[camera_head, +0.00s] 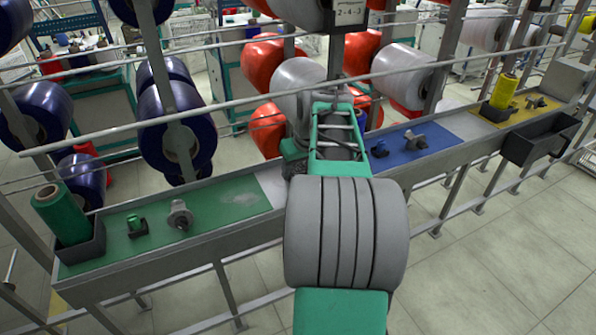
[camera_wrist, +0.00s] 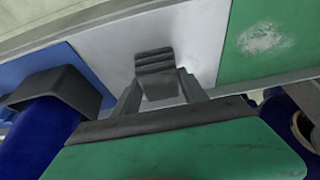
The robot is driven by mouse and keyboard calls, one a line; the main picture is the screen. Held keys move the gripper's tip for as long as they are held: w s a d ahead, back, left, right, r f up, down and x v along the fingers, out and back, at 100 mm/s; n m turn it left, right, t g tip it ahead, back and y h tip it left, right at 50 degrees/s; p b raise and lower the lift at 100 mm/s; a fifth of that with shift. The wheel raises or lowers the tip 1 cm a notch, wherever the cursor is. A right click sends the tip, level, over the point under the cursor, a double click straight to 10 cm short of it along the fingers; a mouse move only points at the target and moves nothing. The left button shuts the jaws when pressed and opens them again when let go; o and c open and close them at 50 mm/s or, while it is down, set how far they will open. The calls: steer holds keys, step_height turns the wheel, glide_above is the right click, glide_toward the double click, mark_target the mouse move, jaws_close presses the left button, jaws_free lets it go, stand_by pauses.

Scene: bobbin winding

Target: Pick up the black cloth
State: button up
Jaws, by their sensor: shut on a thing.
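In the wrist view, my gripper (camera_wrist: 160,90) reaches over a white section of the bench between a blue and a green mat. Its two grey fingers are shut on a small dark, folded piece that looks like the black cloth (camera_wrist: 154,62). The cloth shows ridged folds between and beyond the fingers. I cannot tell whether it still touches the bench. In the head view, my own arm covers the gripper and the cloth.
The long metal bench carries a green mat (camera_head: 222,204) and a blue mat (camera_head: 437,142). A green spool (camera_head: 62,212) stands in a dark holder at left. A yellow spool (camera_head: 503,92) stands at right near a black bin (camera_head: 540,140). Metal rails and large bobbins surround the bench.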

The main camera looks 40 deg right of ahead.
mark_target(296, 166)
steer(key=shift+r, duration=0.3)
steer(key=r, duration=0.3)
steer(key=shift+s+a+r+b, duration=0.1)
steer(key=shift+s+b, duration=0.1)
steer(key=shift+b, duration=0.1)
steer(key=s+a+r, duration=0.8)
steer(key=s+r, duration=0.1)
steer(key=s, duration=0.1)
steer(key=shift+s, duration=0.4)
